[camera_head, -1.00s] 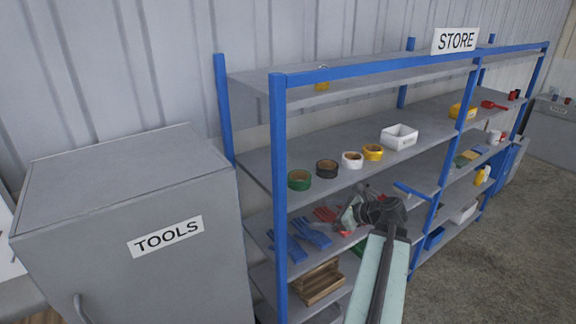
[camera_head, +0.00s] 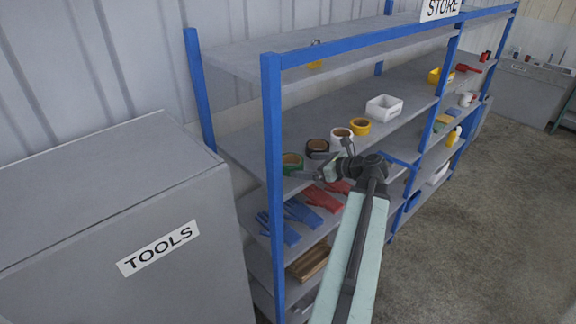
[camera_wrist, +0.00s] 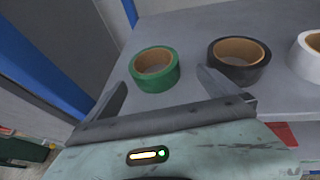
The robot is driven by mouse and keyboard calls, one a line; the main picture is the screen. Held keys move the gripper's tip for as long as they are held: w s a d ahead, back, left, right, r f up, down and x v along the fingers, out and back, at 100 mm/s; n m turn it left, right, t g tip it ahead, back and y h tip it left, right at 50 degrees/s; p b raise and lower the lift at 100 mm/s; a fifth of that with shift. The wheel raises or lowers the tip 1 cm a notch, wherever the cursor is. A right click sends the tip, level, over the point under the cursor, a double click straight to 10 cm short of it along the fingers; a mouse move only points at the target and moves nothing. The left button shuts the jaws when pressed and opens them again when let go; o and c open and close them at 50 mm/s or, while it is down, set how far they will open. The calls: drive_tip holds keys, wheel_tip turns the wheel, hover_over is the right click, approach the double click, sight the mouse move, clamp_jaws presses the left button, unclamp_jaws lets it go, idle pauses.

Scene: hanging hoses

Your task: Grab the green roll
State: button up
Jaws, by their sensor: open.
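The green roll (camera_wrist: 154,71) lies flat on the grey shelf in the wrist view, ahead of my open gripper (camera_wrist: 165,85). The two fingers are apart, with the roll a little beyond them and nothing held. In the head view the green roll (camera_head: 292,164) is at the left end of a row of rolls, near the blue post. My gripper (camera_head: 312,176) reaches from the right at the front edge of that shelf, close to the roll. I cannot tell whether a finger touches it.
A black roll (camera_wrist: 239,60) sits right of the green one, near my right finger, with a white roll (camera_wrist: 309,55) beyond. A blue post (camera_head: 272,190) stands left of the green roll. Red gloves (camera_head: 322,198) and blue gloves (camera_head: 300,214) lie on the shelf below.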

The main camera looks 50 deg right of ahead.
sight(299, 163)
drive_tip(key=shift+a+x, duration=0.25)
drive_tip(key=shift+x, duration=0.8)
drive_tip(key=x, duration=0.2)
drive_tip(key=b+x, duration=0.1)
drive_tip(key=x, duration=0.1)
drive_tip(key=shift+w+a+r, duration=0.15)
drive_tip(key=shift+w+a, duration=0.05)
drive_tip(key=shift+w, duration=0.05)
drive_tip(key=shift+s, duration=0.1)
drive_tip(key=shift+r, duration=0.1)
drive_tip(key=shift+c, duration=1.2)
drive_tip(key=c, duration=1.2)
drive_tip(key=shift+r, duration=0.1)
